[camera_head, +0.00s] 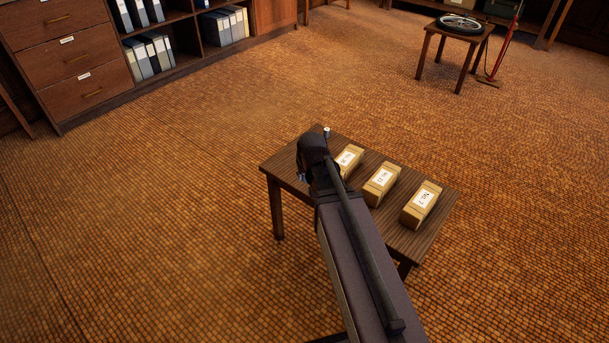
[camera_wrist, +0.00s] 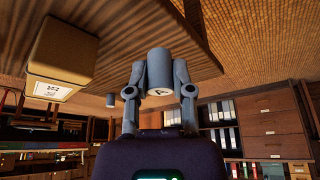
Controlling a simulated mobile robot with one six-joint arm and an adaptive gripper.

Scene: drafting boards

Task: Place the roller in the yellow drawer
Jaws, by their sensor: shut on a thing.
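My gripper (camera_wrist: 160,72) is shut on a grey cylinder (camera_wrist: 158,62), with one finger on each side of it. The cylinder's near end has a pale disc marked with a dark "A"; it may be the roller. In the head view my arm mostly hides the gripper at the left end of the small dark wooden table (camera_head: 270,166). I cannot tell whether the held cylinder touches the tabletop. No drawer that is clearly yellow shows; the drawers (camera_head: 67,60) in the cabinet at the upper left are brown wood.
Several tan boxes (camera_head: 421,205) with white labels stand in a row on the table, right of my arm. A small grey cylinder (camera_head: 326,131) stands at its far corner. Open floor surrounds the table. A stool (camera_head: 450,45) holding a wheel is at the back right.

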